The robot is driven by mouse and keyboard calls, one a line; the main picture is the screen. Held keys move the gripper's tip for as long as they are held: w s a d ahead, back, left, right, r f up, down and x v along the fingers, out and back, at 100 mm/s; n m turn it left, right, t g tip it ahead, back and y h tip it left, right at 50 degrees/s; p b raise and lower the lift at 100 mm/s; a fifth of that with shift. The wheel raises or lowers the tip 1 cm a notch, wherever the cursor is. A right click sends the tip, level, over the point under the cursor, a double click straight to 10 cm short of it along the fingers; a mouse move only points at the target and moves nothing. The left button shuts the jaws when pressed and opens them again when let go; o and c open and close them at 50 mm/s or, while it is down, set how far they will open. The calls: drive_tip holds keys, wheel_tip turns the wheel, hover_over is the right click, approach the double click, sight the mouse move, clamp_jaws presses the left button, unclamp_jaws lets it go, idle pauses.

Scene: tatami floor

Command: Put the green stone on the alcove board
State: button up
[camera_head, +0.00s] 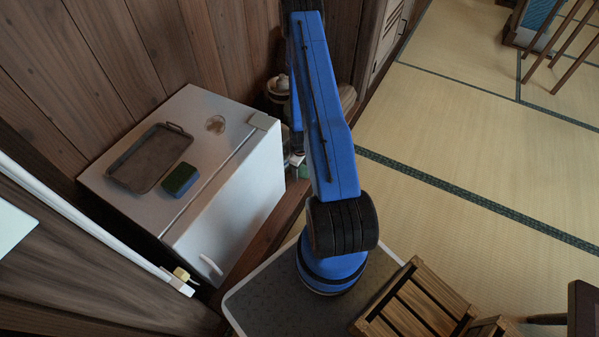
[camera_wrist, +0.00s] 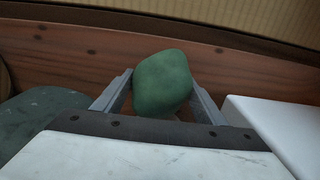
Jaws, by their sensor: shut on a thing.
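The green stone (camera_wrist: 166,82) is a rounded, lumpy, matte dark-green piece. In the wrist view my gripper (camera_wrist: 161,86) has its two grey fingers on either side of it and is shut on it. A reddish-brown wooden board (camera_wrist: 75,52) runs across behind the stone; I cannot tell whether the stone touches it. In the head view a wooden strip (camera_head: 262,238) runs along the foot of the white cabinet. My blue arm reaches away there, and the gripper and stone cannot be made out.
The white fridge-like cabinet (camera_head: 228,200) bears a dark tray (camera_head: 150,158) and a green-topped blue block (camera_head: 181,180). The wrist view shows a white surface (camera_wrist: 285,128) at right and a grey-green thing (camera_wrist: 40,120) at left. A wooden crate (camera_head: 418,305) is near my base. Tatami (camera_head: 465,130) is open at right.

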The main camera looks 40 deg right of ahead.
drive_tip(key=shift+w+f, duration=0.2)
drive_tip(key=shift+f, duration=0.45)
drive_tip(key=shift+f, duration=0.1)
drive_tip(key=o, duration=1.8)
wheel_tip(320, 180, up, 12)
drive_tip(key=shift+r, duration=0.15)
